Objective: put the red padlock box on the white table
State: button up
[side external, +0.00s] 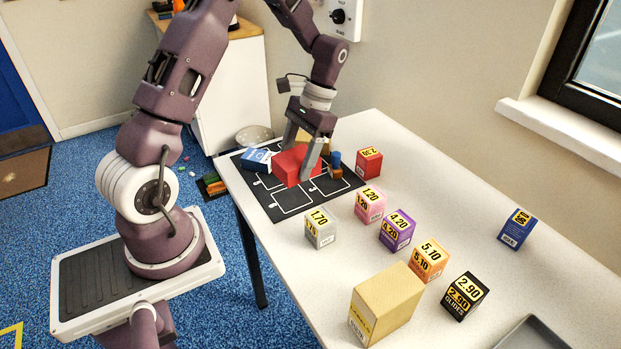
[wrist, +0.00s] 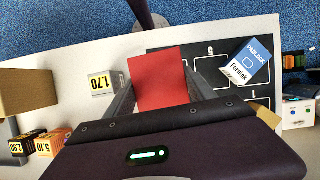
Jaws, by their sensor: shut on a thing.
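A plain red box (side external: 290,166) is between the fingers of my gripper (side external: 299,160), over the black mat with white outlines (side external: 262,197). My gripper is shut on it. In the wrist view the red box (wrist: 158,78) shows a blank red face between the two fingers (wrist: 160,95); no label on it can be read. I cannot tell whether it touches the mat. The white table (side external: 425,190) carries the mat at its far left end. The wrist view also shows the white table (wrist: 75,60) beside the mat.
A blue-and-white padlock box (side external: 256,160) lies on the mat. Another red box, with a yellow price label (side external: 368,162), stands right of the mat. Several price-labelled boxes, such as the purple one (side external: 397,230), and a large tan box (side external: 386,304) stand nearer. The table's right middle is mostly clear.

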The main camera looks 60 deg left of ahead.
aim_at(296, 157)
jog(key=shift+t, duration=0.6)
notch_tip(296, 157, up, 7)
jog(key=shift+f, duration=0.1)
jog(key=w+d+f+m+t, duration=0.1)
jog(key=w+d+m, duration=0.2)
jog(key=d, duration=0.2)
jog(key=w+d+f+m+t+h, duration=0.1)
jog(key=w+d+m+t, duration=0.1)
jog(key=w+d+m, duration=0.1)
jog(key=w+d+f+m+t, duration=0.2)
jog(key=w+d+m, duration=0.1)
jog(key=d, duration=0.3)
jog(key=shift+w+d+m, duration=0.3)
jog(key=shift+w+d, duration=0.05)
jog(key=shift+w, duration=0.2)
jog(key=w+d+r+m+g+h, duration=0.1)
jog(key=w+d+r+m+h, duration=0.1)
jog(key=w+d+m+h, duration=0.55)
jog(key=w+d+r+m+g+h, duration=0.1)
jog(key=w+d+m+h, duration=0.2)
jog(key=d, duration=0.7)
jog(key=shift+n+h, duration=0.55)
jog(key=shift+h, duration=0.3)
jog(key=f, duration=0.4)
jog(key=w+f, duration=0.1)
jog(key=f, duration=0.9)
jog(key=shift+w+f, duration=0.15)
jog(key=shift+f, duration=0.05)
jog(key=shift+f, duration=0.1)
